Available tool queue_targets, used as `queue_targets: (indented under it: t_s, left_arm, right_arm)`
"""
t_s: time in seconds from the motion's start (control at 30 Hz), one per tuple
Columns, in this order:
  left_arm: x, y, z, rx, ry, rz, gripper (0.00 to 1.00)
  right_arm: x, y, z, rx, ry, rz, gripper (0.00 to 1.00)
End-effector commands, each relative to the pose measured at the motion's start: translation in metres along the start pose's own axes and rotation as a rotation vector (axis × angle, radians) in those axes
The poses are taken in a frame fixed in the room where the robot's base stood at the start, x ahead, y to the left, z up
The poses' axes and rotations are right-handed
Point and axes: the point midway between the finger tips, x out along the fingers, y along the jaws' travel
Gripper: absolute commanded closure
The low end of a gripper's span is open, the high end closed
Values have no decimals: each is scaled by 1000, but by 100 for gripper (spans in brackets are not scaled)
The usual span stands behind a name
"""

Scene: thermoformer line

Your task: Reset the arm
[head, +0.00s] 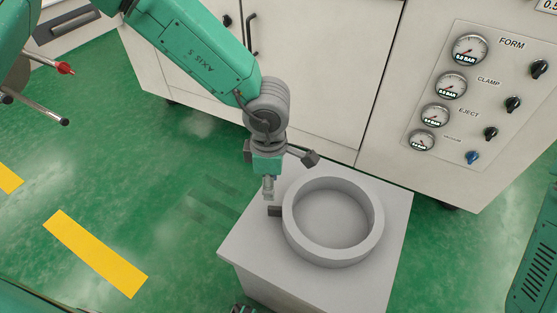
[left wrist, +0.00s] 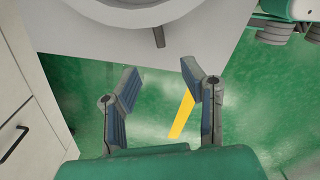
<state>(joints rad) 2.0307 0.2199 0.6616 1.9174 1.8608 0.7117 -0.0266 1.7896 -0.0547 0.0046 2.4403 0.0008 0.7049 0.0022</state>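My left arm comes in from the top left in the head view and hangs down over the left edge of a grey pedestal (head: 260,255). My left gripper (head: 268,194) points down beside a thick grey ring (head: 370,235) on the pedestal, close to the ring's short dark tab (head: 275,211). In the left wrist view the gripper (left wrist: 158,70) has its two fingers apart with nothing between them. The tab (left wrist: 159,37) shows just ahead of them, and I see no contact. Of the ring (left wrist: 150,13), only the near part shows there. I do not make out my right gripper.
A pale machine cabinet (head: 315,85) stands behind the pedestal, with a dark handle (head: 250,35). A panel of gauges and knobs (head: 480,95) is at the right. A green machine (head: 540,250) stands at the right edge. Green floor with a yellow stripe (head: 95,255) is open at the left.

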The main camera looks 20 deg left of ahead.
Motion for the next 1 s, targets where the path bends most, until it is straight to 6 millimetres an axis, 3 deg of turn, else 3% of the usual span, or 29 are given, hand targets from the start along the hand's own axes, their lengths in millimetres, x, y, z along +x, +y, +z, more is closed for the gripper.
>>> queue_targets:
  t_s: [0.23, 0.37, 0.67, 1.0]
  left_arm:
    - [2, -1, -3, 15, 9, 4, 63]
    - [10, -6, -20, 110, 60, 32, 63]
    - [34, -31, -89, 586, 227, 120, 63]
    - [37, -84, -143, 1177, 263, 127, 63]
  right_arm:
    - [-2, 0, 0, 0, 0, 0, 100]
    - [-10, 0, 0, 0, -1, 0, 100]
    - [-44, 0, -2, 0, 0, 0, 100]
    - [-79, 1, -4, 0, -1, 0, 100]
